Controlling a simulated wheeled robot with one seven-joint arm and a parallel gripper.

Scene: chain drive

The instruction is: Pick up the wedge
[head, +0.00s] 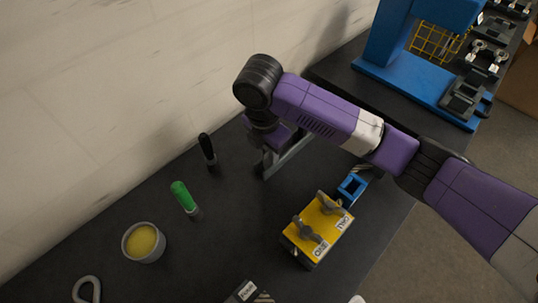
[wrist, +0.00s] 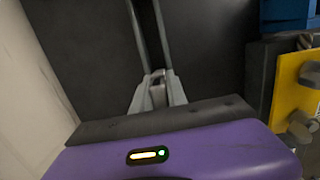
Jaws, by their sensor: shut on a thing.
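My gripper (wrist: 158,84) shows in the wrist view as two grey fingers close together. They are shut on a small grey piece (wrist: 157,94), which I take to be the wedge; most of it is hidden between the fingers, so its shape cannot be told. In the head view my purple arm bends down at its black joint over the dark bench, and its lower end hides the held piece. A grey bar (head: 290,154) shows beside the lower end of the arm.
A yellow block (head: 324,222) with grey fittings and a blue square holder (head: 352,187) are on the right. A green-handled tool (head: 182,196), a black-handled tool (head: 207,148) and a cup of yellow stuff (head: 143,242) are on the left. A blue press (head: 405,85) stands behind.

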